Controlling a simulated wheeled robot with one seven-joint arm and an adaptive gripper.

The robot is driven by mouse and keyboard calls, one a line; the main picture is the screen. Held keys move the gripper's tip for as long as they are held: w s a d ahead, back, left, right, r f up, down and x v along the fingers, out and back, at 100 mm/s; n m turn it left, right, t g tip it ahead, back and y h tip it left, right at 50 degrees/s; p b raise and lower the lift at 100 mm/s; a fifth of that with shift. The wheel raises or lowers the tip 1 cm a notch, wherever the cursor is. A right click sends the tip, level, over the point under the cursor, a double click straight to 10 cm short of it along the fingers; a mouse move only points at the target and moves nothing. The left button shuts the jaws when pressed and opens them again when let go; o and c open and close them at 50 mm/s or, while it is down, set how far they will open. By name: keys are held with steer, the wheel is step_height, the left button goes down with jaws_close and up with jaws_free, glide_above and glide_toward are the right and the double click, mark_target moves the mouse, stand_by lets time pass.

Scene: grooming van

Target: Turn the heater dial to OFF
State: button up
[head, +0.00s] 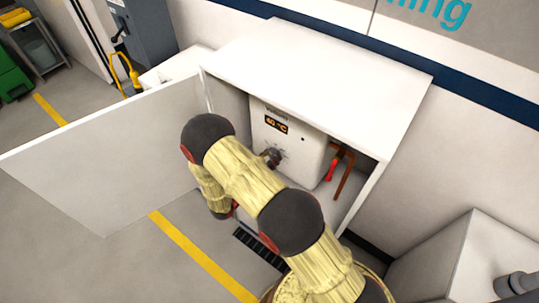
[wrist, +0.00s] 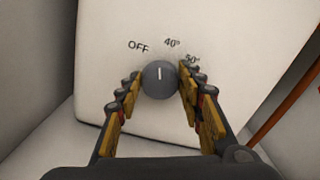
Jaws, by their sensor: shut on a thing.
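The heater (head: 285,140) is a white box inside an open white cabinet, with a lit orange display that seems to read 60 °C. Its dial (wrist: 160,78) is round and dark grey with a white pointer line. The line points straight up, between the OFF and 40° marks and a little nearer 40°; a 50° mark is to the right, partly covered by a finger. My gripper (wrist: 160,88) is shut on the dial, one finger on each side.
The cabinet door (head: 110,150) stands wide open to the left. The cabinet top (head: 320,70) overhangs the heater. A red-handled valve and copper pipe (head: 342,172) are right of the heater. A white box (head: 450,260) stands at the lower right.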

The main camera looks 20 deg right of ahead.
steer(key=n+p, duration=0.2)
steer(key=n, duration=0.3)
steer(key=shift+w+a+n+p, duration=0.1)
steer(key=shift+w+n+p, duration=0.05)
steer(key=shift+n+p, duration=0.15)
stand_by(0.4)
steer(key=o, duration=1.1)
steer(key=shift+o, duration=0.2)
steer(key=v, duration=1.2)
steer(key=shift+f, duration=0.1)
